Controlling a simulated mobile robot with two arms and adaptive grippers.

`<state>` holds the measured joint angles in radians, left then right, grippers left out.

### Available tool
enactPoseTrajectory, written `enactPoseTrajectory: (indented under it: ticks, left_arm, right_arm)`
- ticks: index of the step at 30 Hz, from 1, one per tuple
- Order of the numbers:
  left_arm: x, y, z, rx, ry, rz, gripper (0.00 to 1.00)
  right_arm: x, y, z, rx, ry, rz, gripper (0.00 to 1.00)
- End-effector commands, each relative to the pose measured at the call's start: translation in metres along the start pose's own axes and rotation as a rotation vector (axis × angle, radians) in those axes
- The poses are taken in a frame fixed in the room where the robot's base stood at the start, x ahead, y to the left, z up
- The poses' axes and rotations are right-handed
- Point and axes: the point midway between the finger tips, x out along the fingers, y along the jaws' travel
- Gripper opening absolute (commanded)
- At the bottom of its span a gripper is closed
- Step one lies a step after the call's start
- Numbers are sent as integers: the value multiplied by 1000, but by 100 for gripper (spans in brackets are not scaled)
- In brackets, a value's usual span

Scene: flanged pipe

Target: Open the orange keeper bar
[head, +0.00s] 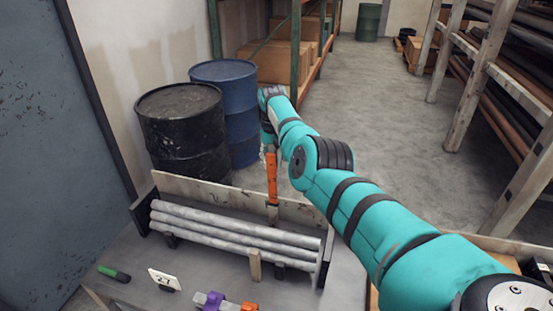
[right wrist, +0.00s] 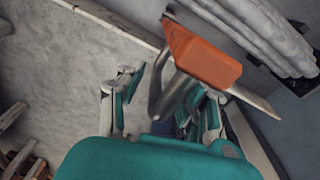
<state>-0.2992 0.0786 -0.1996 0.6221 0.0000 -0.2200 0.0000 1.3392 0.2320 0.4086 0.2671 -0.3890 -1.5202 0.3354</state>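The orange keeper bar (head: 272,177) stands upright at the back edge of a rack (head: 185,185) of grey pipes (head: 225,232) in the head view. My right gripper (head: 268,152) is at the bar's upper end, mostly hidden behind my arm's wrist. In the right wrist view, the fingers of my right gripper (right wrist: 162,100) are spread apart. The keeper bar's orange part (right wrist: 205,55) lies just beyond the right finger, and grey metal arms of it reach down between the fingers. I cannot tell whether a finger touches it. My left gripper is in neither view.
A black drum (head: 185,135) and a blue drum (head: 240,125) stand behind the rack. A green marker (head: 114,273), a number card (head: 163,281) and a purple clamp (head: 212,300) lie on the grey bench in front.

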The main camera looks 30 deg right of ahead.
Motion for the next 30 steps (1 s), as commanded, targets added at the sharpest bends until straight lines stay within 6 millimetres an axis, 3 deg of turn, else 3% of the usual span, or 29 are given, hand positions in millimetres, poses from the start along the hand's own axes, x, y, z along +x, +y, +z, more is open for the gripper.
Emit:
enactPoseTrajectory:
  ticks: [8, 21, 30]
  left_arm:
    - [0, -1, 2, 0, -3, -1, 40]
    - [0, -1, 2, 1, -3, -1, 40]
    - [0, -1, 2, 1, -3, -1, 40]
  right_arm:
    - [-15, 1, -2, 3, 6, 1, 34]
    - [-102, -3, -1, -2, 2, 0, 34]
    - [-119, -3, 0, -2, -1, 1, 34]
